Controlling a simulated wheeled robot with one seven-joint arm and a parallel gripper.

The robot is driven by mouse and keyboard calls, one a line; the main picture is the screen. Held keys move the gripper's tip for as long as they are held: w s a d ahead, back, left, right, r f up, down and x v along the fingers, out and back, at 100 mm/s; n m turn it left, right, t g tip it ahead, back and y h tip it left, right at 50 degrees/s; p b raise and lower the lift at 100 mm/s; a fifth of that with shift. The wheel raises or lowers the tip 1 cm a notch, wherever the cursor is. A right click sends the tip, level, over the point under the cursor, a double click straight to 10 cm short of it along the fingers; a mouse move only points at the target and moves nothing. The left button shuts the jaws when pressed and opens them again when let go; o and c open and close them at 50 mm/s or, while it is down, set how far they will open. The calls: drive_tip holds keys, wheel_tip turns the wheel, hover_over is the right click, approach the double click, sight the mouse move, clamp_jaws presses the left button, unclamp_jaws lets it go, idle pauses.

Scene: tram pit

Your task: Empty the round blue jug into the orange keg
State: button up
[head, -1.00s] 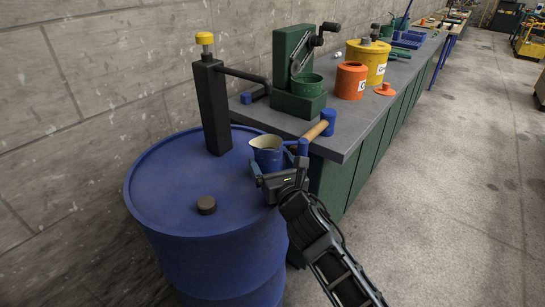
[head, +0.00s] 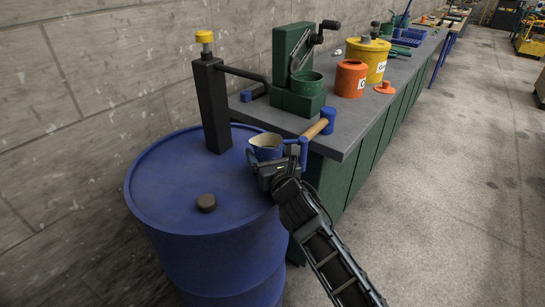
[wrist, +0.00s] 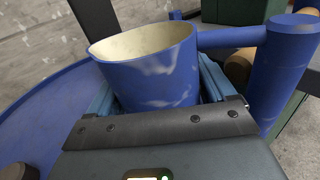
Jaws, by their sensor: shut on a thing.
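The round blue jug (head: 267,153) has a cream inside and a blue side handle. It is about upright, by the right rim of the blue drum. My gripper (head: 270,168) is shut on the jug's body; the wrist view shows the jug (wrist: 152,72) between the jaws (wrist: 160,105), its handle (wrist: 283,70) to the right. I cannot see what is in the jug. The orange keg (head: 349,80) stands open on the bench, up and right of the jug, with a partly visible white label. An orange lid (head: 384,88) lies to its right.
The blue drum (head: 165,185) carries a dark pump post (head: 210,105) with a spout arm and a brown cap (head: 206,203). A wood-handled mallet (head: 316,129) lies at the bench's near end. A green cranked machine (head: 292,85) and yellow canister (head: 368,56) flank the keg. The right floor is clear.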

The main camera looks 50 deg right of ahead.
drive_tip(key=shift+c, duration=1.4)
drive_tip(key=shift+s+a+r, duration=0.2)
drive_tip(key=shift+s+r, duration=0.1)
drive_tip(key=shift+r, duration=0.15)
drive_tip(key=s+a+r+p, duration=0.1)
drive_tip(key=s+a+r, duration=0.5)
drive_tip(key=s, duration=0.5)
drive_tip(key=shift+s+a+r, duration=0.25)
drive_tip(key=shift+a+r, duration=0.15)
drive_tip(key=shift+r, duration=0.2)
